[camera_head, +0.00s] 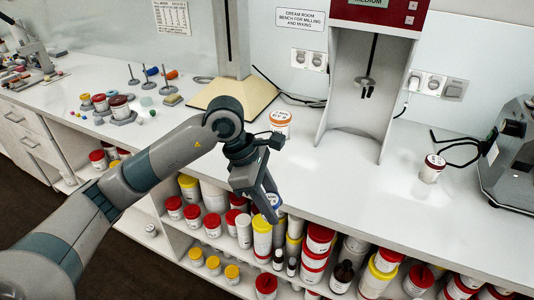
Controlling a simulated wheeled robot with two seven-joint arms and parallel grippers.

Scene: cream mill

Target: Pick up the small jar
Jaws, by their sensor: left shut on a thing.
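My left gripper (271,212) hangs down in front of the bench's front edge, above the lower shelves. A small white jar with a dark red lid (433,168) stands upright on the bench at the right. My right gripper is not in view.
The shelves under the white bench (340,185) hold many jars with red and yellow lids (262,235) close below my gripper. A mixing machine (370,80) stands at the back, a grey machine (510,155) at right.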

